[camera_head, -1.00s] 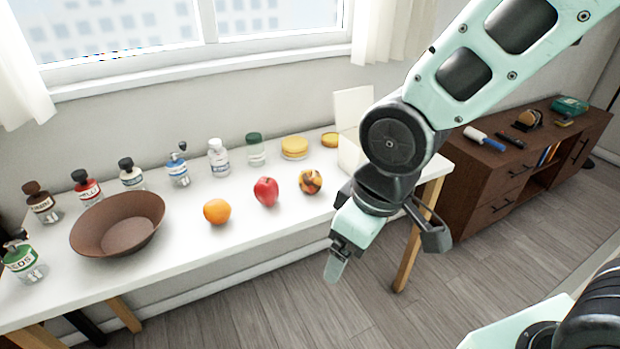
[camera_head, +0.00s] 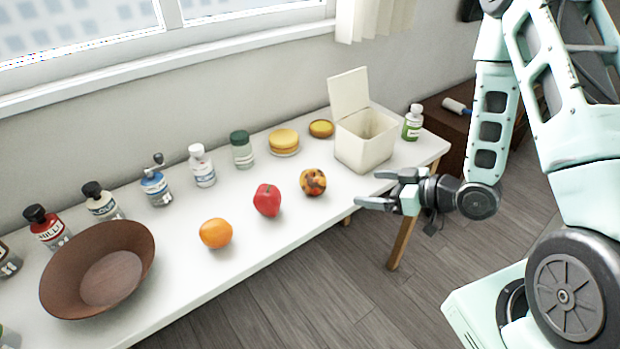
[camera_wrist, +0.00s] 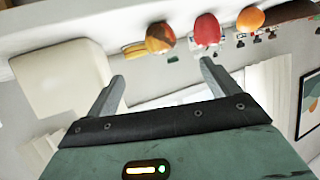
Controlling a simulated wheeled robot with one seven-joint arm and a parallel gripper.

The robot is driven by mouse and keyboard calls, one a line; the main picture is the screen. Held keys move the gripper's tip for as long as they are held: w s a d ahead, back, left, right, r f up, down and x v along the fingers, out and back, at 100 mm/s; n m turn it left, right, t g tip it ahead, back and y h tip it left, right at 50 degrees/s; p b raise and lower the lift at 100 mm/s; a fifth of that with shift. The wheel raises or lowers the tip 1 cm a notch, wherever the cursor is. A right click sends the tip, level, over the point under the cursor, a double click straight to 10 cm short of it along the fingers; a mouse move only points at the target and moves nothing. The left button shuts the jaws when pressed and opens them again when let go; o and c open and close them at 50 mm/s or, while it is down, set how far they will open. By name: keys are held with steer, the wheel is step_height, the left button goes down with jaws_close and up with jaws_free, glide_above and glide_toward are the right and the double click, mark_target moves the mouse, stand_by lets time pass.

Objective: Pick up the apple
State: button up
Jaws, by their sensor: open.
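The red apple (camera_head: 267,200) stands on the white table between an orange (camera_head: 216,233) and a mottled yellow-and-dark round fruit (camera_head: 313,182). My gripper (camera_head: 368,190) is open and empty, off the table's front edge, to the right of the apple and pointing left. The mottled fruit lies between it and the apple in the head view. In the wrist view the apple (camera_wrist: 207,32) shows beyond the right fingertip, with the mottled fruit (camera_wrist: 159,38) to its left. My gripper's spread fingers (camera_wrist: 162,76) have nothing between them.
A brown bowl (camera_head: 60,262) stands at the left. Several bottles, a green-lidded jar (camera_head: 242,150) and yellow round items (camera_head: 284,141) line the back. An open cream box (camera_head: 362,145) and a green bottle (camera_head: 413,122) stand at the right end. The table's front strip (camera_head: 240,265) is clear.

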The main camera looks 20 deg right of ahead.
mark_target(325, 183)
steer(key=b+x, duration=0.2)
steer(key=x, duration=0.9)
steer(key=shift+w+a+b, duration=0.1)
steer(key=shift+b, duration=0.25)
steer(key=shift+p+x, duration=0.75)
steer(key=shift+x, duration=2.25)
steer(key=shift+w+r, duration=0.1)
steer(key=shift+r, duration=0.05)
steer(key=shift+c, duration=0.3)
steer(key=c, duration=1.1)
